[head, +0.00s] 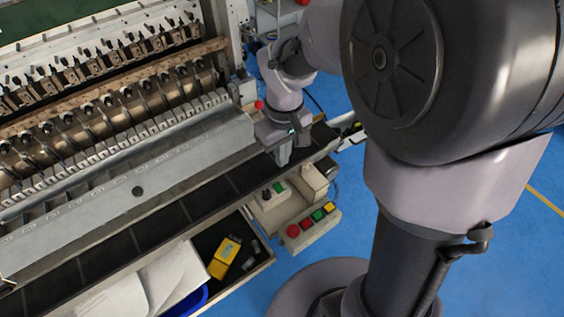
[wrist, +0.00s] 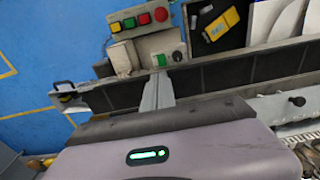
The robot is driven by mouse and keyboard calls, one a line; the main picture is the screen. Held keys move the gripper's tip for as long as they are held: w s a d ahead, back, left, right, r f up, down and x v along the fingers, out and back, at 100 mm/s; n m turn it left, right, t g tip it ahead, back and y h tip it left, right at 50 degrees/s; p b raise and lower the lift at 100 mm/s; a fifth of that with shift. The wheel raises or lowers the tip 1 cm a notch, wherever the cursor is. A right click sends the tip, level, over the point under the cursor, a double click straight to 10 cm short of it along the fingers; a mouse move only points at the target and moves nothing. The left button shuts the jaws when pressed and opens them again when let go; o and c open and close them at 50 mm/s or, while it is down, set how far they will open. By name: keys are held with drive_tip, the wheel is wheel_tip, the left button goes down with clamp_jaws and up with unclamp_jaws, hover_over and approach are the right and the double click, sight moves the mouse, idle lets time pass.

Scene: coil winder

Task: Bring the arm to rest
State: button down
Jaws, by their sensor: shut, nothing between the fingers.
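My gripper (head: 284,156) hangs at the right end of the coil winder (head: 110,110), above the dark ledge along its front. Its fingers are together with nothing between them. In the wrist view the shut fingers (wrist: 158,90) point toward the dark ledge (wrist: 210,77), near the control boxes. I cannot tell the exact height of the fingertips above the ledge.
A control box with red, green and yellow buttons (head: 311,227) juts from the front, beside a smaller switch box (head: 270,199). An open tray holds a yellow device (head: 224,257). White sheets (head: 150,285) lie left of it. Blue floor (head: 335,190) is clear.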

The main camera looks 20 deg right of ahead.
drive_tip(key=shift+w+r, duration=0.1)
drive_tip(key=shift+r, duration=0.35)
drive_tip(key=s+a+r+m+t+y+b, duration=0.1)
drive_tip(key=s+r+m+t+b, duration=0.1)
drive_tip(key=s+m+b, duration=0.2)
drive_tip(key=s+a+r+m+t+b, duration=0.2)
drive_tip(key=s+m+t+b, duration=0.1)
drive_tip(key=s, duration=0.7)
drive_tip(key=shift+s+a+m+y+b, duration=0.2)
drive_tip(key=shift+m+y+b, duration=0.2)
drive_tip(key=shift+m+b, duration=0.1)
